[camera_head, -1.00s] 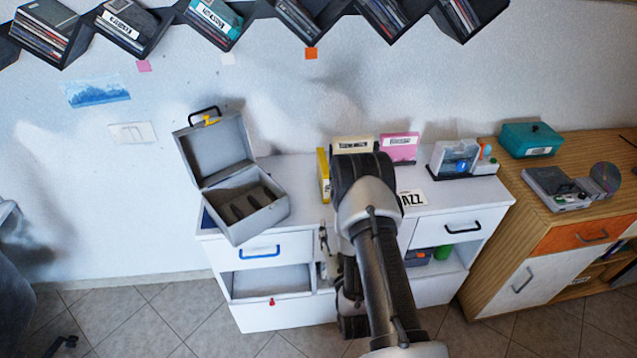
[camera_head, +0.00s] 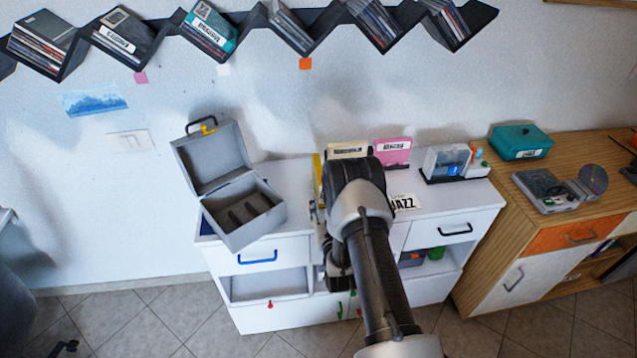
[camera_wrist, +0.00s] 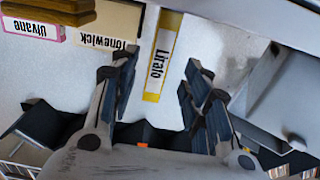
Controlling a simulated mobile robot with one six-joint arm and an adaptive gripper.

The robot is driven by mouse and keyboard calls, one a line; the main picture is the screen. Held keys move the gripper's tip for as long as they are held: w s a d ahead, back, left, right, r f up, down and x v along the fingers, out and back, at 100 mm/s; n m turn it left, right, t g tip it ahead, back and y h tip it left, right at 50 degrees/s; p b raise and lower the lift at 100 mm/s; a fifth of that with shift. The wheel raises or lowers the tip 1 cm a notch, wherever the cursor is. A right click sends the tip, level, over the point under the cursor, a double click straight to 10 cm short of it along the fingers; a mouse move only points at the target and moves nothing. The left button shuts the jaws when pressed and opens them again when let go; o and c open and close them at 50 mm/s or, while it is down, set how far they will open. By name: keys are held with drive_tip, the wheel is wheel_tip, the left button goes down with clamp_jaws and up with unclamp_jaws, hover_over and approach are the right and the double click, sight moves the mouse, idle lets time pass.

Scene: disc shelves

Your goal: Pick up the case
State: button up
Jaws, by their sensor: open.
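Several cases stand on the white cabinet. A yellow case labelled "Lirato" (camera_wrist: 163,55) shows in the wrist view, and its edge (camera_head: 317,172) shows left of my arm in the head view. A cream "Tonewick" case (camera_wrist: 106,24) and a pink "Ulvane" case (camera_wrist: 33,29) stand beside it. A grey carrying case (camera_head: 213,160) stands with its lid up at the cabinet's left. My gripper (camera_wrist: 161,62) is open and empty, its fingers on either side of the yellow case's line in the wrist view. Contact cannot be told.
A teal box (camera_head: 521,141) and a disc player (camera_head: 545,190) sit on the wooden cabinet. A zigzag disc shelf (camera_head: 255,22) hangs above.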

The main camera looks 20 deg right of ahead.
sight(321, 192)
drive_tip(key=x, duration=0.2)
drive_tip(key=b+x, duration=0.1)
drive_tip(key=x, duration=0.2)
drive_tip(key=shift+w+d+r, duration=0.1)
drive_tip(key=shift+w+r, duration=0.05)
drive_tip(key=shift+r, duration=0.1)
drive_tip(key=shift+c, duration=0.5)
clamp_jaws()
